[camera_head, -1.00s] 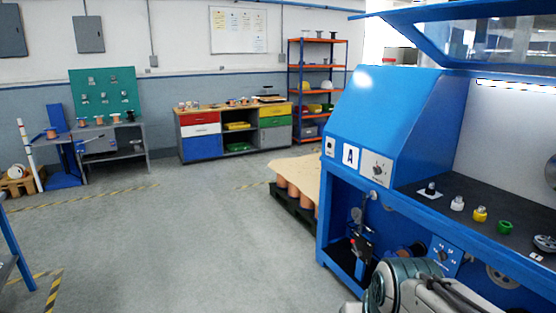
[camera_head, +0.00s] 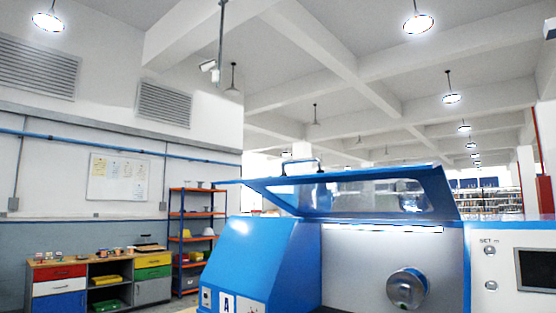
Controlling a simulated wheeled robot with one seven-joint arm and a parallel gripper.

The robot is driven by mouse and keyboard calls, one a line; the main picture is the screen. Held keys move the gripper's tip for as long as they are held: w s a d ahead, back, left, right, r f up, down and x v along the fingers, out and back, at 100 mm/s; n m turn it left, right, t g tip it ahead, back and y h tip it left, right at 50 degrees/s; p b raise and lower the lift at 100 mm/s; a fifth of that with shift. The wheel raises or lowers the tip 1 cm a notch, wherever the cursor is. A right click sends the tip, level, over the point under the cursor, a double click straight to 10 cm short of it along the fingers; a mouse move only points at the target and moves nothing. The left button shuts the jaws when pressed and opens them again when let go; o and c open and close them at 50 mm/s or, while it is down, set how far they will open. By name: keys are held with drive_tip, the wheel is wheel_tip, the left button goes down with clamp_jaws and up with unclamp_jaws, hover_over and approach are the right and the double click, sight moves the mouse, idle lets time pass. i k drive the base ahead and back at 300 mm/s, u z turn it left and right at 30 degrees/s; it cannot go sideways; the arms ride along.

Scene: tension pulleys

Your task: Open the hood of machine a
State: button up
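Machine A (camera_head: 250,258) is a blue cabinet with an "A" label low on its front, at the lower middle of the head view. Its hood (camera_head: 352,192) is a blue frame with a clear window and stands raised above the work space. A dark handle (camera_head: 301,163) shows on the hood's upper edge. Below the hood are a pale back wall and a round metal spindle (camera_head: 407,288). My gripper is out of view.
A control panel with a dark screen (camera_head: 537,270) is at the right. An orange shelf rack (camera_head: 190,240) and a drawer bench (camera_head: 58,285) stand at the left. A lamp and a beamed ceiling are overhead.

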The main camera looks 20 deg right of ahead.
sight(402, 197)
drive_tip(key=z, duration=0.6)
drive_tip(key=i, duration=0.95)
drive_tip(key=u, duration=0.25)
